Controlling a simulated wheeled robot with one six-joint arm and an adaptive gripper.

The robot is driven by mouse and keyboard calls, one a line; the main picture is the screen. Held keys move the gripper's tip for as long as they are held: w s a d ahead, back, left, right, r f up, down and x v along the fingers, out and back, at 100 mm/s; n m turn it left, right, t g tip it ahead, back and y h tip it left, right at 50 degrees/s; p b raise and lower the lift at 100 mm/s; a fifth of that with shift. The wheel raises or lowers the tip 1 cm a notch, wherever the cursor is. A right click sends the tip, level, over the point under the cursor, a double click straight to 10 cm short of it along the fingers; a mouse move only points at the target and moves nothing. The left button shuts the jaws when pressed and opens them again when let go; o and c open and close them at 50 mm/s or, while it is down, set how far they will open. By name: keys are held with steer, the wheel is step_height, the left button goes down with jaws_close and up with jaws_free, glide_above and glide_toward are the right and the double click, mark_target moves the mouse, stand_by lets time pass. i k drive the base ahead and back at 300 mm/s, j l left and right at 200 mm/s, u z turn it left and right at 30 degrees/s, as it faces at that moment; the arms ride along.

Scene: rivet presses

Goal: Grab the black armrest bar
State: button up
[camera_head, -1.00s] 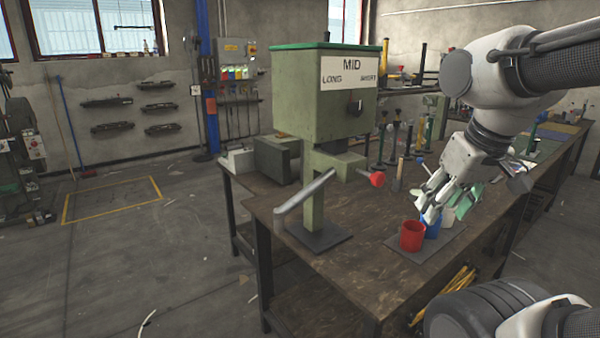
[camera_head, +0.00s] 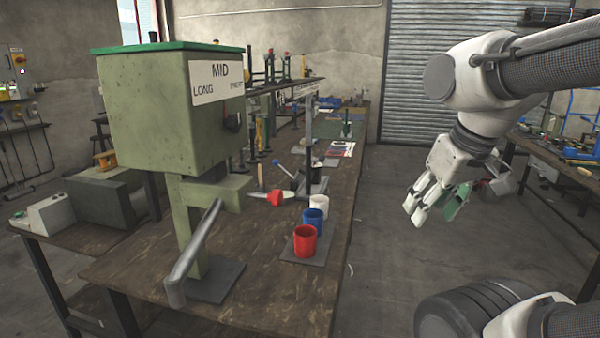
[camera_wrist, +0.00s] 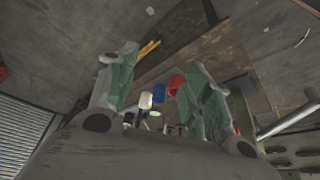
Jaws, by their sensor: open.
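My gripper (camera_head: 432,207) is open and empty. It hangs over the floor to the right of the workbench in the head view. Its green-padded fingers frame the wrist view (camera_wrist: 165,68), spread apart with nothing between them. I cannot pick out the black armrest bar with certainty. Several small dark bars (camera_wrist: 280,162) show at the lower right edge of the wrist view, too small to identify. They are far from my gripper.
The workbench (camera_head: 270,290) carries a green press (camera_head: 165,110) marked MID with a grey lever (camera_head: 200,250). Red (camera_head: 305,241), blue (camera_head: 313,221) and white (camera_head: 320,205) cups stand near its right edge. Open floor (camera_head: 385,200) lies between this bench and another at right.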

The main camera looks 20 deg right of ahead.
mark_target(313, 185)
steer(key=i+l, duration=0.1)
steer(key=l, duration=0.5)
steer(key=i+l, duration=0.1)
steer(key=l, duration=0.5)
steer(key=i+l, duration=0.1)
steer(key=l, duration=0.45)
steer(key=i+l, duration=0.35)
steer(key=i, duration=0.2)
steer(key=i+l, duration=0.35)
steer(key=i, duration=0.25)
